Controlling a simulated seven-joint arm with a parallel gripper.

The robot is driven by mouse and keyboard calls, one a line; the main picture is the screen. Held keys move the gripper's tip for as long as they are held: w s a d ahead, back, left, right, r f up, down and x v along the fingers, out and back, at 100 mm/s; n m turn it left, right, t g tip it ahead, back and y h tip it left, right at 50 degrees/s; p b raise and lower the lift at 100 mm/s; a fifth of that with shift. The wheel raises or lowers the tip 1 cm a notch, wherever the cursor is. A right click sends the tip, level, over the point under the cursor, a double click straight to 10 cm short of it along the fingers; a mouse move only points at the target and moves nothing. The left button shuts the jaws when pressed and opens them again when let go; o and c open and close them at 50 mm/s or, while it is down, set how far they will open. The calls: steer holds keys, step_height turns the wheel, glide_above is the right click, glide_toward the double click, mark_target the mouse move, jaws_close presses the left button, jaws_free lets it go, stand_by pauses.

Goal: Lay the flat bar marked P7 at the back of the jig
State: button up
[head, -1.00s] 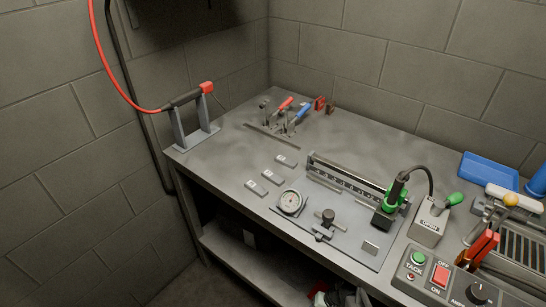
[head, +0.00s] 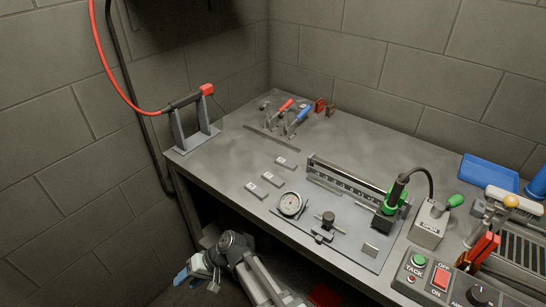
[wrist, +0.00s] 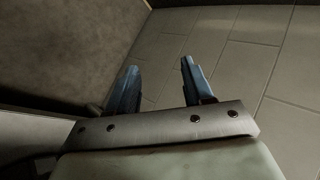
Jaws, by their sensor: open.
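Three small flat grey bars lie on the bench left of the jig: a rear bar (head: 285,162), a middle bar (head: 272,179) and a front bar (head: 256,190). Their marks are too small to read, so I cannot tell which is P7. The jig (head: 345,252) is a grey plate with a ruled fence (head: 345,181) along its back, a round dial gauge (head: 290,204) at its left and a clamp (head: 325,226) at its front. My gripper (head: 181,278) is low in front of the bench, apart from the bars. In the wrist view its blue fingers (wrist: 160,75) are apart with nothing between them.
A green-and-black tool (head: 392,203) stands at the fence's right end. A control box (head: 440,278) is at front right. Toggle clamps (head: 288,119) stand at the back left, a torch rest (head: 190,130) at the left edge. The bench is clear around the bars.

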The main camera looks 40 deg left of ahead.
steer(key=s+a+r+n, duration=0.2)
steer(key=s+a+r, duration=0.25)
steer(key=r, duration=0.25)
step_height(320, 180, up, 21)
steer(key=n+t+h, duration=0.4)
steer(key=t+h, duration=0.1)
steer(key=t, duration=0.3)
glide_above(273, 178)
steer(key=shift+f, duration=2.8)
steer(key=shift+f, duration=1.5)
jaws_close()
